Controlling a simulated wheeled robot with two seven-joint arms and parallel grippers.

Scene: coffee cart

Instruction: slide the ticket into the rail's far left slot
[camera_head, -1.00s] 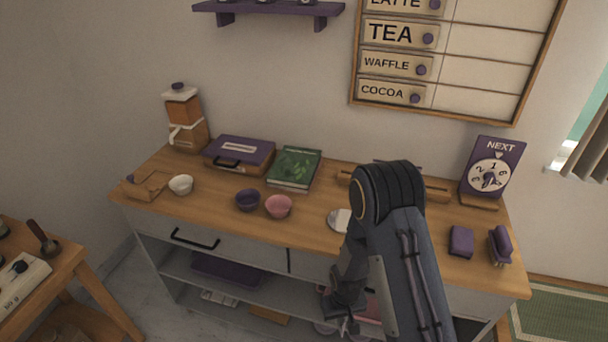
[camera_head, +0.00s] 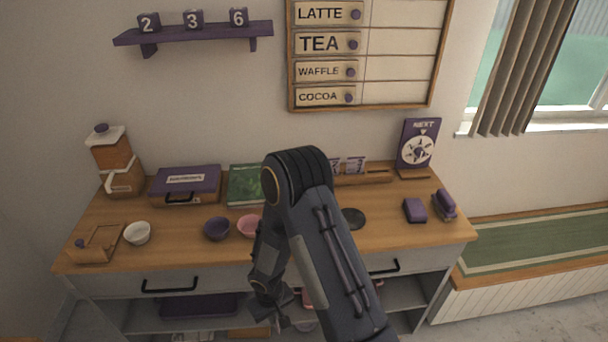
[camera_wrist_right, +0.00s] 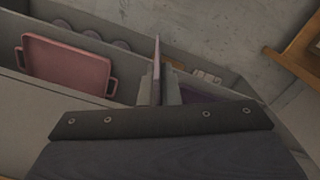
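The wooden ticket rail (camera_head: 378,177) lies along the back of the counter, below the menu board. Small purple-and-white tickets (camera_head: 355,166) stand in it. My right arm crosses in front of the rail's left part, so its far left slot is hidden. My right gripper (camera_head: 276,316) hangs low in front of the counter, pointing down, well below and in front of the rail. In the right wrist view its fingers (camera_wrist_right: 161,90) are closed on a thin upright card, which appears to be the ticket (camera_wrist_right: 157,56), seen nearly edge-on. My left gripper is out of view.
On the counter are a pink bowl (camera_head: 248,226), a purple bowl (camera_head: 216,229), a green book (camera_head: 244,185), a dark disc (camera_head: 353,218), a purple block (camera_head: 414,210) and the NEXT dial sign (camera_head: 418,146).

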